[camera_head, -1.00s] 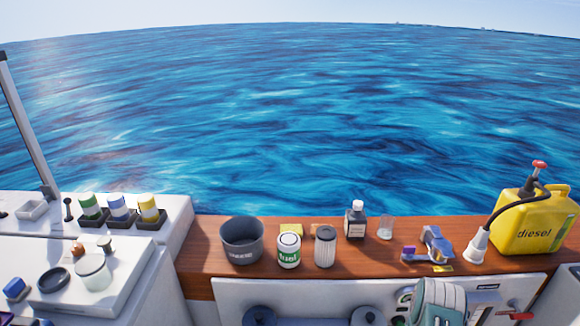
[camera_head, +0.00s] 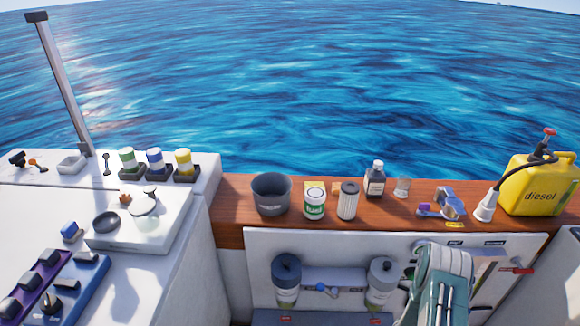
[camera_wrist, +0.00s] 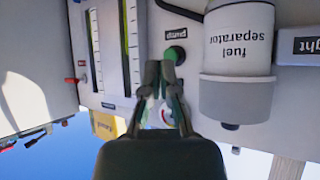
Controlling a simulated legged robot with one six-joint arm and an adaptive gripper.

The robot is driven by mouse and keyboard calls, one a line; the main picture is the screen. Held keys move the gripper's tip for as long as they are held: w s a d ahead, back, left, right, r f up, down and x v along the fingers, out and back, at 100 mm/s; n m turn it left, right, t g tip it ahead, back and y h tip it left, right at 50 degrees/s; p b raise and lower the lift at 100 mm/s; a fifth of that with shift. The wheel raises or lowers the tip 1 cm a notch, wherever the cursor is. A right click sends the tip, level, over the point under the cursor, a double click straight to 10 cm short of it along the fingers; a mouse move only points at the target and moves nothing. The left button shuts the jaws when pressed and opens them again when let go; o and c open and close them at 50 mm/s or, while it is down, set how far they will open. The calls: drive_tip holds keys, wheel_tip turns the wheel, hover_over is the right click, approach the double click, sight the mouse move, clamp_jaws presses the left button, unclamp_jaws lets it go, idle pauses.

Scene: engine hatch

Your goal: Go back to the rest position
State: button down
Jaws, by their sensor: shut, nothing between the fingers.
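My gripper (camera_wrist: 158,75) shows in the wrist view with its dark fingers together and nothing between them. It points at the engine hatch panel, which appears upside down there. The fuel separator (camera_wrist: 238,50), a white and grey cylinder, is to the right of the fingertips. A green pump button (camera_wrist: 175,55) is just beside them. In the head view a teal and white part of my arm (camera_head: 442,280) is in front of the panel's right side. My fingertips cannot be made out in that view.
The white panel (camera_head: 262,250) is below. A white console (camera_head: 120,290) is at left.

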drive_tip(key=w+a+r+n+y, duration=0.15)
drive_tip(key=w+r, duration=0.25)
drive_tip(key=r, duration=0.6)
drive_tip(key=w+a+r+y, duration=0.1)
drive_tip(key=w+a+r, duration=0.25)
drive_tip(key=r, duration=0.65)
drive_tip(key=s+a+r+n+y, duration=0.1)
drive_tip(key=a+r, duration=0.2)
drive_tip(key=r, duration=0.6)
drive_tip(key=s+a+r+n+y, duration=0.15)
drive_tip(key=a+r, duration=0.25)
drive_tip(key=r, duration=0.4)
drive_tip(key=s+a+r+n+g, duration=0.1)
drive_tip(key=s+a+r, duration=0.4)
drive_tip(key=s+r, duration=0.4)
drive_tip(key=s+a+r+n+g, duration=0.1)
drive_tip(key=s+a+r, duration=0.5)
drive_tip(key=s, duration=0.4)
drive_tip(key=s+r+g, duration=0.1)
drive_tip(key=s+r, duration=0.1)
drive_tip(key=s, duration=0.8)
drive_tip(key=shift+a+r+n+y, duration=0.25)
drive_tip(key=shift+r+n+y, duration=0.05)
drive_tip(key=shift+r+y, duration=0.1)
